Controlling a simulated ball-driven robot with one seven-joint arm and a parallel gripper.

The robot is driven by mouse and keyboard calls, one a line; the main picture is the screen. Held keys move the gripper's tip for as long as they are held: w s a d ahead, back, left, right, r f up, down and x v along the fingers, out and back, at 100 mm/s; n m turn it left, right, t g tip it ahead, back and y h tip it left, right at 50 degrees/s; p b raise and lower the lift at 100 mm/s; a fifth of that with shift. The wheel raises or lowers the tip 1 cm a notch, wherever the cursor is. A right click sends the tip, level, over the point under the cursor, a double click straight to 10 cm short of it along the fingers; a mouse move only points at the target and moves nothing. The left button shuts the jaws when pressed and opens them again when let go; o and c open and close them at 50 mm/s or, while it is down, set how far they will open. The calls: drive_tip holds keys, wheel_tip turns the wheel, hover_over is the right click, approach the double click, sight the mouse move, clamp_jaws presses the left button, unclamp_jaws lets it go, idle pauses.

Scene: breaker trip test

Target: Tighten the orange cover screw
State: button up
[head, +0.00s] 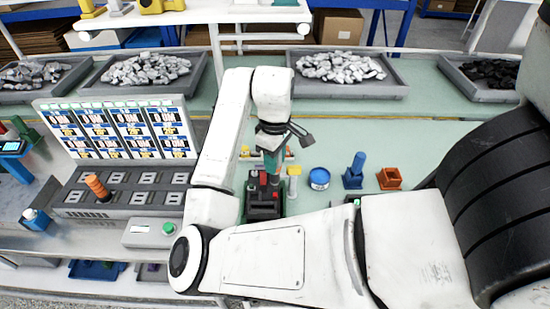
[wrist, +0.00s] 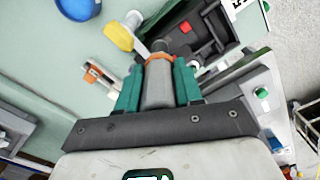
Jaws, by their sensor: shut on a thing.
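My gripper (head: 272,160) hangs over a black breaker-like unit (head: 264,205) with red parts. In the wrist view my gripper (wrist: 158,85) has teal fingers closed on a grey cylinder (wrist: 158,92). An orange ring (wrist: 160,58) and a small dark tip show at the cylinder's far end. I cannot tell whether this orange part is the cover screw or part of the held piece. The black unit (wrist: 218,45), with a red button, lies just beyond the tip; contact with it cannot be made out.
A yellow-topped post (wrist: 118,35) stands close to the fingers. A blue round container (head: 319,178), a blue stand (head: 354,172) and an orange block (head: 389,178) stand to the right. A test panel (head: 120,130) is at left, with an orange handle (head: 97,187). Trays (head: 345,88) line the back.

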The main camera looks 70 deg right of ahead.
drive_tip(key=shift+r+p, duration=1.2)
drive_tip(key=shift+r, duration=1.85)
